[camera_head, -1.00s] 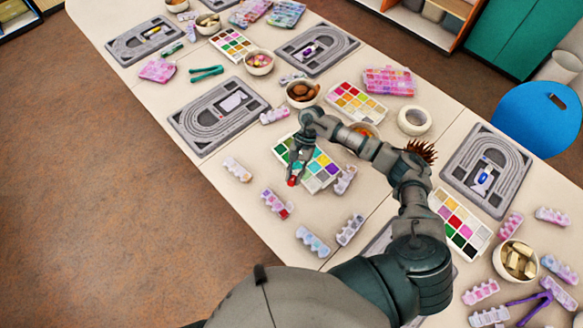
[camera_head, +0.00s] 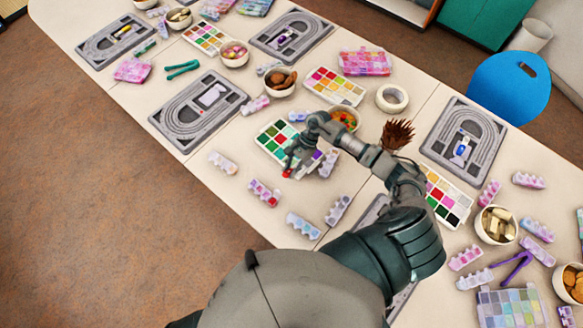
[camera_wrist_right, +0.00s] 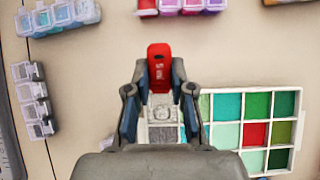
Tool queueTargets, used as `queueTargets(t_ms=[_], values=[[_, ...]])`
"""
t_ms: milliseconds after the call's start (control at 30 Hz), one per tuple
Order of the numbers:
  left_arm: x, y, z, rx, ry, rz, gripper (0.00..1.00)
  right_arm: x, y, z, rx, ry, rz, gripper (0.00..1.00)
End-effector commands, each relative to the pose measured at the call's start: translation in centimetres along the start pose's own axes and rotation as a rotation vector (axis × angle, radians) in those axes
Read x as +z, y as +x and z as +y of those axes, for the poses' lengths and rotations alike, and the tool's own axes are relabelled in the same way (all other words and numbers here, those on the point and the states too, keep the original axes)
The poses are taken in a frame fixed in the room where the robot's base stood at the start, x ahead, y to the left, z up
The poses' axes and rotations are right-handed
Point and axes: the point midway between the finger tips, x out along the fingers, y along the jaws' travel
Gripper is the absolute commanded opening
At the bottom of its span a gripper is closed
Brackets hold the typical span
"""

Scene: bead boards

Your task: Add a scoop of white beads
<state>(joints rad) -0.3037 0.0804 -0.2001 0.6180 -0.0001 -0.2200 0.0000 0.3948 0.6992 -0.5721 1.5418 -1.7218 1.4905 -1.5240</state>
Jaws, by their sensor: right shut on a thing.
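My right gripper (camera_head: 288,168) is over the near left part of a bead tray (camera_head: 268,132) with green, red, teal and pale compartments. The tray also shows there (camera_wrist_right: 298,118), with a whitish-grey compartment (camera_wrist_right: 163,134) between the fingers. Whether the red tool touches beads, I cannot tell. My left gripper is not in view.
Small lidded bead boxes lie around the tray, one at the near left (camera_head: 264,193) and one at the near right (camera_head: 337,210). A grey bead board (camera_head: 160,121) lies to the left. A bowl of colourful beads (camera_head: 345,118) stands behind my right arm.

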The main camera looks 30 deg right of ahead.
Motion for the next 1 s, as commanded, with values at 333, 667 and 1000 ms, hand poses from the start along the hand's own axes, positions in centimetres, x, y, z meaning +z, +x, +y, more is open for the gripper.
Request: queueTargets(t_ms=[333, 667, 1000], values=[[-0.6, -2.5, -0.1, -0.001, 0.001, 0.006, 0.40, 0.7, 0.1, 0.0, 0.000, -0.004, 0.110, 0.00], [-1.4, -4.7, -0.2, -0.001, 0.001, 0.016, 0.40, 1.2, 0.5, 0.0, 0.002, -0.006, 0.225, 0.00], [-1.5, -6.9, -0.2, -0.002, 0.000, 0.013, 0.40, 2.0, 0.5, 0.0, 0.003, -0.009, 0.379, 0.00]])
